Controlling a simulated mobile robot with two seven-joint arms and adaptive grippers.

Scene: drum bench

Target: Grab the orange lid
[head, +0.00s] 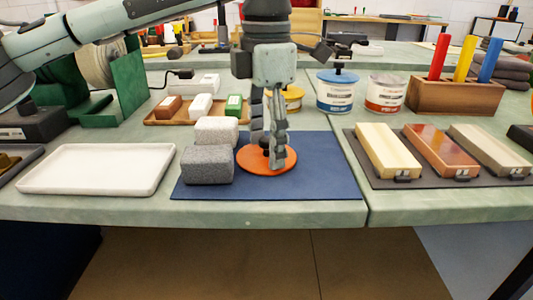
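The orange lid (286,165) is a flat round disc lying on the dark blue mat (320,180) near the front of the bench. My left gripper (269,155) points straight down over it, with its fingertips at the middle of the lid. A narrow gap shows between the fingers higher up. The fingers hide the lid's centre, so I cannot tell whether they are closed on anything there. My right gripper is not in view.
A grey block (207,165) and a pale block (216,131) sit close left of the lid. A white tray (98,190) is further left. Cans (337,95) stand behind right. Several bricks rest on a dark mat (420,184) at right. The blue mat's right part is clear.

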